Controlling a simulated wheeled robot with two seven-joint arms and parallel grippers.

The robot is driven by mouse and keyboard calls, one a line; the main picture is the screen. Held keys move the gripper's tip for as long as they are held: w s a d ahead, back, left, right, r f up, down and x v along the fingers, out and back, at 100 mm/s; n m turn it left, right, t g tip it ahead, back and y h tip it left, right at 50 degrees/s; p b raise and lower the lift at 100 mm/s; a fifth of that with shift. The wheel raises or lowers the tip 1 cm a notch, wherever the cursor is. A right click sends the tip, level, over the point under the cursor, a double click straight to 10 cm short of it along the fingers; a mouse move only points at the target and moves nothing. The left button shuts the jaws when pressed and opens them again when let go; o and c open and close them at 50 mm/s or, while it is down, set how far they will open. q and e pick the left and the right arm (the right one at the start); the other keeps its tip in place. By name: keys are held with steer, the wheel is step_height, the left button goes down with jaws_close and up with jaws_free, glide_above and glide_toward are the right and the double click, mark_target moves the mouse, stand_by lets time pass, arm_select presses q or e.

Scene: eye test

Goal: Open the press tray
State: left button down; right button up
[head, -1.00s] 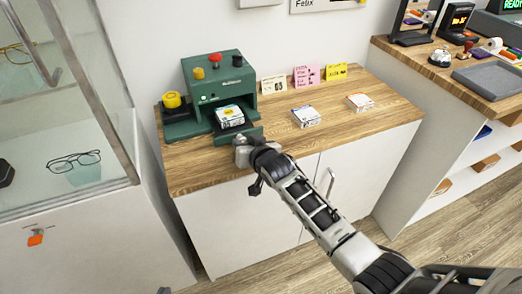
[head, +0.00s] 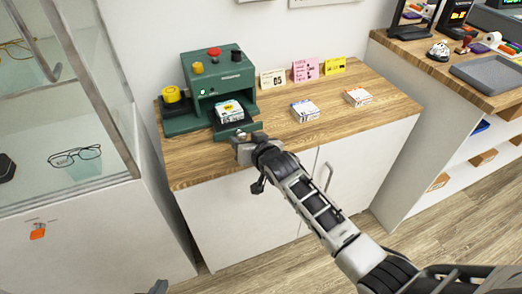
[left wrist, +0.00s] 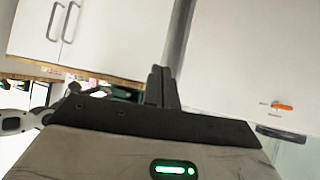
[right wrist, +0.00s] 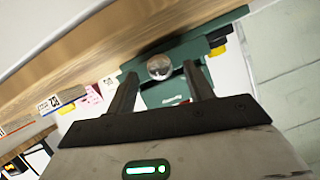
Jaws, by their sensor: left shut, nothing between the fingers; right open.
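The green press (head: 217,85) stands on the wooden counter, with its tray (head: 246,127) in front at the bottom. A small white printed box (head: 229,110) sits on the tray, partly under the press head. My right gripper (head: 245,137) is at the tray's front edge. In the right wrist view my right gripper (right wrist: 162,88) is open, and a round metal knob (right wrist: 160,67) shows between its fingers, not clamped. My left gripper (left wrist: 162,72) is shut and empty in the left wrist view, low in front of white cabinet fronts, away from the press.
A yellow button (head: 172,94) is on the press's left side. Two small boxes (head: 305,110) (head: 357,97) and several cards (head: 305,70) stand to the right. A glass case (head: 75,110) stands close on the left. The counter's (head: 340,125) right front is clear.

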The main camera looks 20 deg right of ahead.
steer(key=p+v, duration=0.1)
steer(key=v, duration=1.3)
steer(key=shift+s, duration=0.3)
steer(key=s+f+n+g, duration=0.1)
steer(key=s+f, duration=0.5)
steer(key=s, duration=0.2)
steer(key=s+d+f+n+g, duration=0.1)
steer(key=s+f+g, duration=0.1)
steer(key=s+f, duration=0.4)
steer(key=s, duration=0.3)
steer(key=shift+s+d+f+n, duration=0.25)
steer(key=shift+s+n, duration=0.05)
steer(key=shift+n, duration=0.1)
